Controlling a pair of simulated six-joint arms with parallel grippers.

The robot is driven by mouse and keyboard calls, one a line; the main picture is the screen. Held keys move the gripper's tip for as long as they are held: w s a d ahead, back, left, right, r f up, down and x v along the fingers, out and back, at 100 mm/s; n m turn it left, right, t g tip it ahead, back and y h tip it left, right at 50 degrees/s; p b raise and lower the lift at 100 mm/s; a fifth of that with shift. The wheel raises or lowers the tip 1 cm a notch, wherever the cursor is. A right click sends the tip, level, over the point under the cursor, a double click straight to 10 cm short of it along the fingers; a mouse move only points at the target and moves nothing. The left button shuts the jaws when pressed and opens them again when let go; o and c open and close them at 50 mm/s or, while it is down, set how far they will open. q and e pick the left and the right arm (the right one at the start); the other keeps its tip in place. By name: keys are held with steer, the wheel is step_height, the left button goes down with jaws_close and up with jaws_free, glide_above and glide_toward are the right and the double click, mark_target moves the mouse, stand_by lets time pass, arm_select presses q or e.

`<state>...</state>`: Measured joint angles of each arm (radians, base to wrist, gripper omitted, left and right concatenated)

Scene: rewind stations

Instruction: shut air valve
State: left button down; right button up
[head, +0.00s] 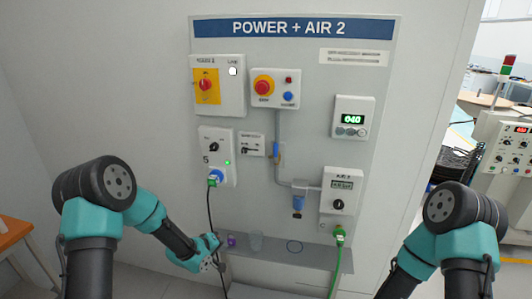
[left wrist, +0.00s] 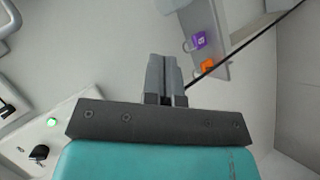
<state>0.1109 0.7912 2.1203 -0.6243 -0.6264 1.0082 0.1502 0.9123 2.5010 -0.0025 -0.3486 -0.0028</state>
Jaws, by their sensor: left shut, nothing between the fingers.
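The air valve has a blue lever (head: 276,150) on the grey vertical pipe in the middle of the panel. The lever appears to lie along the pipe. My left gripper (head: 219,264) is low at the panel's left, near the left end of the shelf, well below and left of the valve. Its fingers are together and empty, and they show in the left wrist view (left wrist: 165,74). The valve lever cannot be made out in the left wrist view. My right arm shows at the lower right of the head view, but its gripper is out of frame.
A grey shelf (head: 318,256) crosses below the panel, with a purple padlock (left wrist: 198,40) and an orange item (left wrist: 207,66) on it. A black cable (head: 210,225) hangs near my left gripper.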

arm_select(q)
steer(key=w+d+r+h, duration=0.1)
steer(key=w+r, duration=0.3)
steer(key=r, duration=0.6)
steer(key=w+d+r+t+h, duration=0.1)
steer(key=w+r+h, duration=0.3)
steer(key=r, duration=0.6)
steer(key=w+d+r+h, duration=0.1)
steer(key=w+r, duration=0.3)
steer(key=r, duration=0.7)
steer(key=shift+w+d+n+h, duration=0.2)
steer(key=shift+w+n+h, duration=0.15)
steer(key=shift+h, duration=0.55)
steer(key=shift+d, duration=0.1)
glide_toward(276, 154)
steer(key=w+d, duration=0.1)
steer(key=w, duration=0.1)
steer(key=w+d+r, duration=0.2)
steer(key=w, duration=0.1)
steer(key=shift+w+d, duration=0.2)
steer(key=shift+w, duration=0.1)
steer(key=shift+s+d, duration=0.1)
steer(key=shift+d, duration=0.4)
steer(key=shift+t, duration=0.3)
